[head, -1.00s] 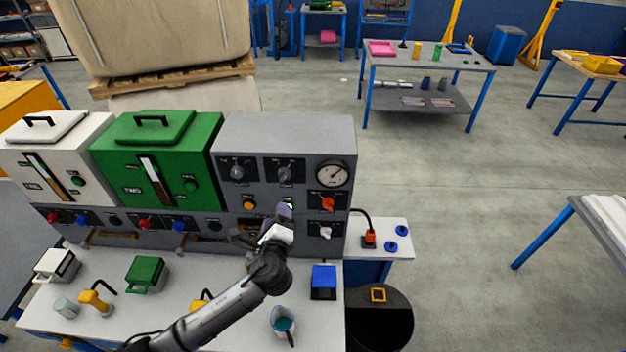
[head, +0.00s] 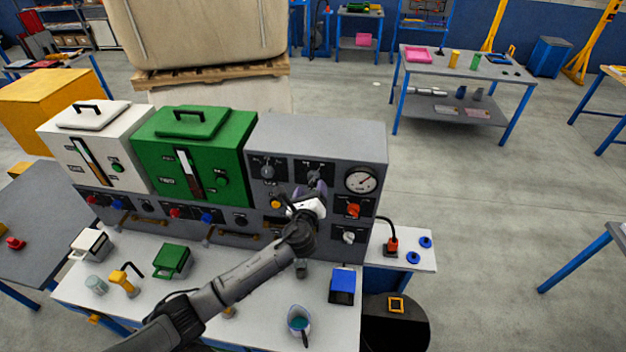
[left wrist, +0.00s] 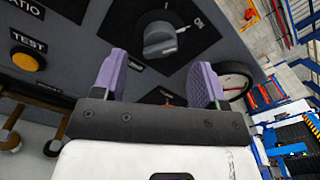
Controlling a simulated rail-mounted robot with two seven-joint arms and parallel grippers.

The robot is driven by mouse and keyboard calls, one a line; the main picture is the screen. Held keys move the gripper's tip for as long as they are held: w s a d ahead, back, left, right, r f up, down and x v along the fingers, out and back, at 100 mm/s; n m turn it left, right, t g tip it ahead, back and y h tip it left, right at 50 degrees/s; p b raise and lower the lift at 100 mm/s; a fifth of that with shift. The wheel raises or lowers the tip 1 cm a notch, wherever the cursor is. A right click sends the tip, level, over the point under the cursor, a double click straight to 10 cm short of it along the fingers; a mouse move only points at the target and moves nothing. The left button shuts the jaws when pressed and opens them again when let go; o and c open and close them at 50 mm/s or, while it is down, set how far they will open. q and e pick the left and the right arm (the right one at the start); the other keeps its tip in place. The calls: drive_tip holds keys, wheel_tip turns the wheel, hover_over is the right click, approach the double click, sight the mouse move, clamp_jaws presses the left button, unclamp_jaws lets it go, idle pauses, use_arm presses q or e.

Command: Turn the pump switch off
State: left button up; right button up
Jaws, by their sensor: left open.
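The grey control panel (head: 290,150) carries two grey rotary knobs at the top, a red-orange knob (head: 353,210) and a pale knob (head: 348,237) at the right. I cannot read which one is labelled as the pump switch. My left gripper (head: 315,192) is open in front of the panel, just below the right-hand grey knob (head: 313,177). In the left wrist view, that grey knob (left wrist: 160,38) is beyond the two purple fingers (left wrist: 158,75), with nothing between them. A bit of red shows low between the fingers. My right gripper is out of view.
A gauge (head: 361,180) sits right of the knobs; a yellow test button (left wrist: 28,62) is at the left in the wrist view. Green (head: 190,150) and white (head: 95,150) machines stand left of the panel.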

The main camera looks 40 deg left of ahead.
sight(313, 181)
use_arm(q)
drive_tip(key=x, duration=0.3)
drive_tip(key=shift+w+a, duration=0.15)
drive_tip(key=shift+w, duration=0.15)
drive_tip(key=shift+w+a, duration=0.15)
drive_tip(key=shift+w, duration=0.1)
drive_tip(key=shift+c, duration=0.3)
